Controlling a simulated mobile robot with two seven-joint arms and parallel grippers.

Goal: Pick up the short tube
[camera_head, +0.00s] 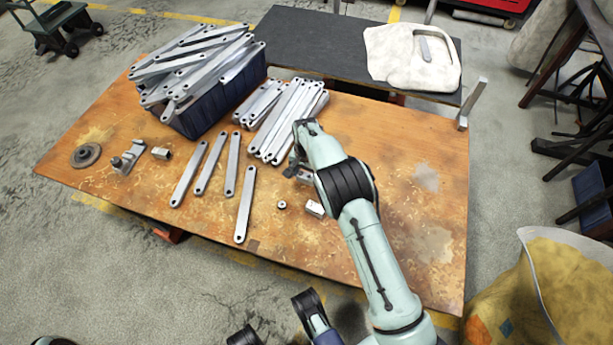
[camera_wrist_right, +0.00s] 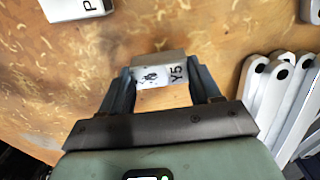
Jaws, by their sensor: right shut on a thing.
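In the head view my gripper mostly hides this piece. A similar short piece (camera_head: 315,208) lies free just in front of the gripper. It seems to be the one marked "P" in the wrist view (camera_wrist_right: 75,8). Another short tube-like piece (camera_head: 161,153) lies at the left.
A dark blue bin (camera_head: 210,118) heaped with flat bars stands at the back left. More bars (camera_head: 290,120) are stacked beside it, and several (camera_head: 245,205) lie in front. A small ring (camera_head: 282,205) lies near the gripper. The table's right part (camera_head: 425,215) is clear.

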